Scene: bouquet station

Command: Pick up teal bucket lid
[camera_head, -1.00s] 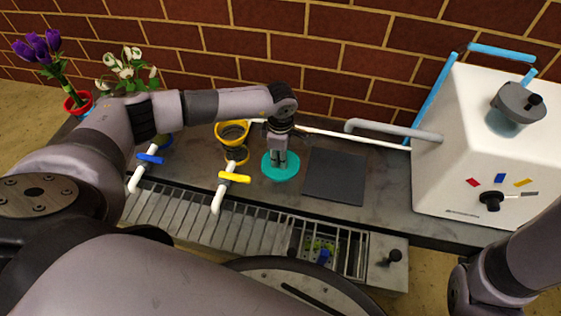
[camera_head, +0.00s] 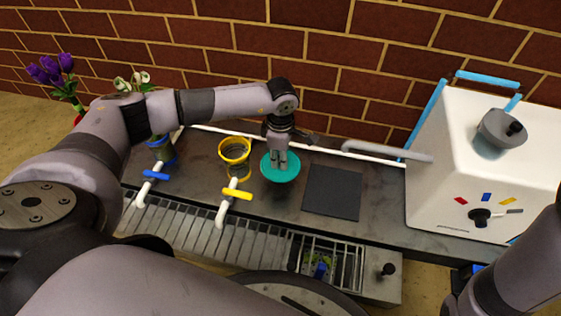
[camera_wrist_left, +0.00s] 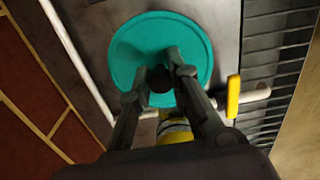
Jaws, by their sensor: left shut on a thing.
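The teal bucket lid (camera_head: 268,172) is a flat round disc in the head view, at the middle of the dark counter, left of a dark square pad. My left gripper (camera_head: 281,163) points down at the lid from above. In the left wrist view the lid (camera_wrist_left: 125,55) fills the upper middle, and the fingers of my left gripper (camera_wrist_left: 161,86) are closed around a dark knob at its centre. Whether the lid touches the counter is hard to tell. My right arm (camera_head: 510,270) shows at the lower right, but its fingers are out of view.
A yellow-rimmed bucket (camera_head: 234,150) stands left of the lid. Yellow (camera_head: 237,194) and blue (camera_head: 156,175) taps line the front. The dark pad (camera_head: 333,192) is empty. A white machine (camera_head: 480,160) stands right. Flowers (camera_head: 50,70) are at far left.

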